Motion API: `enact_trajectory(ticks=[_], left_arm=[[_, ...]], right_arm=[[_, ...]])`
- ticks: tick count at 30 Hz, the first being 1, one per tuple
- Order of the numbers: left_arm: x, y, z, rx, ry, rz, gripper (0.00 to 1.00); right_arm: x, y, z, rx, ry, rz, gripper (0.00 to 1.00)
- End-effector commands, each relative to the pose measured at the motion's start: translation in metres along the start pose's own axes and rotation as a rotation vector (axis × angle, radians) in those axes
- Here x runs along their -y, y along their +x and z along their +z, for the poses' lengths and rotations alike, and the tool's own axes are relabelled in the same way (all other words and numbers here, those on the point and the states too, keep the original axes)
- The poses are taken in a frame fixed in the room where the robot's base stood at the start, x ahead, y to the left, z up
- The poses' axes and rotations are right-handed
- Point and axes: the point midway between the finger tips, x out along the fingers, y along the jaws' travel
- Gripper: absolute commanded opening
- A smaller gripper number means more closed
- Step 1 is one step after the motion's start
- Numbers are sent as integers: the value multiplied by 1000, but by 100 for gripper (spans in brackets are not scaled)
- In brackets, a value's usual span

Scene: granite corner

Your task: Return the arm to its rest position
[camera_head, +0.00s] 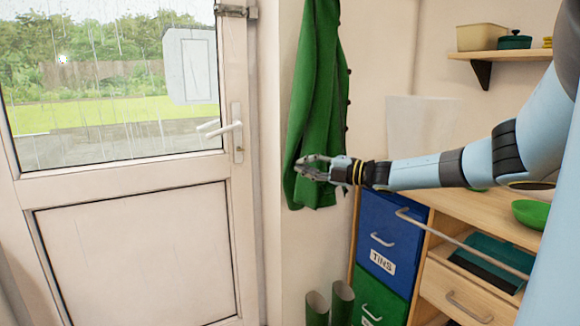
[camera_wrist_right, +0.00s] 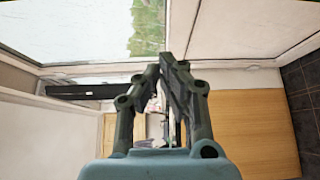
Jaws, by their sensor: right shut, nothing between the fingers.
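My right arm (camera_head: 430,172) reaches in from the right in the head view, stretched out level across the picture. Its gripper (camera_head: 308,168) is in front of the hanging green coat (camera_head: 320,110), pointing left toward the door; I cannot tell whether it touches the coat. The gripper is shut with nothing in it. The right wrist view shows its dark fingers (camera_wrist_right: 166,70) from behind, with window glass and a white frame beyond. My left gripper is in neither view.
A white door (camera_head: 130,245) with a lever handle (camera_head: 228,128) stands at left. Below the arm are a blue TINS drawer (camera_head: 388,220), a green drawer (camera_head: 380,298), a wooden cabinet (camera_head: 455,295) and a green bowl (camera_head: 530,213). Green boots (camera_head: 342,303) stand beside the drawers. A shelf (camera_head: 500,54) is above.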

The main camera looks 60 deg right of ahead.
Motion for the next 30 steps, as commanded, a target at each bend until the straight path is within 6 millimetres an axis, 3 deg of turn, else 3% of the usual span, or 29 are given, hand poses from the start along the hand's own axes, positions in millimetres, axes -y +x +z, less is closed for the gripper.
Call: enact_trajectory(ticks=[10, 14, 17, 23, 26, 30], left_arm=[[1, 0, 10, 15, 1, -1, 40], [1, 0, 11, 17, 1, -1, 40], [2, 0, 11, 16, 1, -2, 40], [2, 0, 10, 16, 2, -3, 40], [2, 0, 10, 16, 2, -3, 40], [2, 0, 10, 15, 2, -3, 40]], right_arm=[[0, -7, 5, 0, 1, 0, 0], [25, -12, -6, 8, 44, -8, 0], [76, -28, -25, 39, 134, -27, 0], [223, -81, -80, 209, 388, -167, 0], [293, -113, -115, 313, 526, -264, 0], [380, -163, -178, 462, 715, -413, 0]])
